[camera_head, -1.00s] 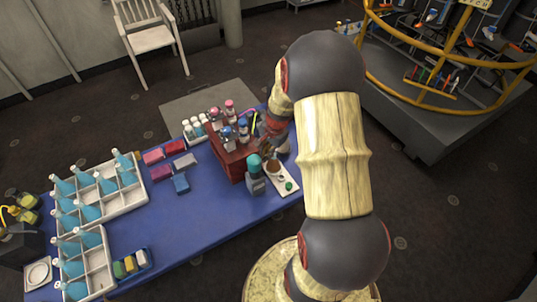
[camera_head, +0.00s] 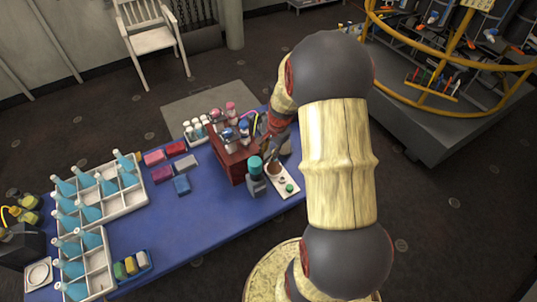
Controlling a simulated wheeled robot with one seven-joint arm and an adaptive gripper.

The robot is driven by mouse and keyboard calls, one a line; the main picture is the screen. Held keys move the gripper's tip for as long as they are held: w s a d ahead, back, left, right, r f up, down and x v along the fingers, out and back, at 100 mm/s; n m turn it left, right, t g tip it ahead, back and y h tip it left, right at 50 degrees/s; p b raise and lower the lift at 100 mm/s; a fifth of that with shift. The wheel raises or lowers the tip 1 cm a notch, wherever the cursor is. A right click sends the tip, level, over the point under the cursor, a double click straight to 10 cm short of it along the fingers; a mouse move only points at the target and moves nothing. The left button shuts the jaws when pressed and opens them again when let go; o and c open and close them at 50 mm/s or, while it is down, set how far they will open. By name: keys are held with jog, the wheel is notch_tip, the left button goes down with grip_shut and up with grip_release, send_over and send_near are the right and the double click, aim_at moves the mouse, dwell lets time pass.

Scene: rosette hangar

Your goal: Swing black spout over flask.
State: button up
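A red box-shaped stand (camera_head: 234,163) carries several small bottles with pink and blue parts (camera_head: 229,128) on its top. I cannot clearly make out a black spout; dark parts there are too small to tell. My gripper (camera_head: 268,150) is at the right side of the stand, small and partly merged with dark shapes, so its fingers are unclear. A grey container with a teal top (camera_head: 255,176) stands in front of the stand. I cannot tell which vessel is the flask.
A white tray (camera_head: 291,193) with a brown-filled cup (camera_head: 273,169) lies at the table's right end. White divided crates (camera_head: 97,286) with teal bottles stand at left. Coloured blocks (camera_head: 162,173) lie mid-table. The blue table's front middle (camera_head: 205,215) is clear. A yellow-railed carousel (camera_head: 440,105) stands at right.

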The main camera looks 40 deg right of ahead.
notch_tip(320, 180, up, 10)
jog(key=s, duration=0.2)
jog(key=shift+d, duration=0.15)
jog(key=shift+f, duration=0.15)
dwell(0.4)
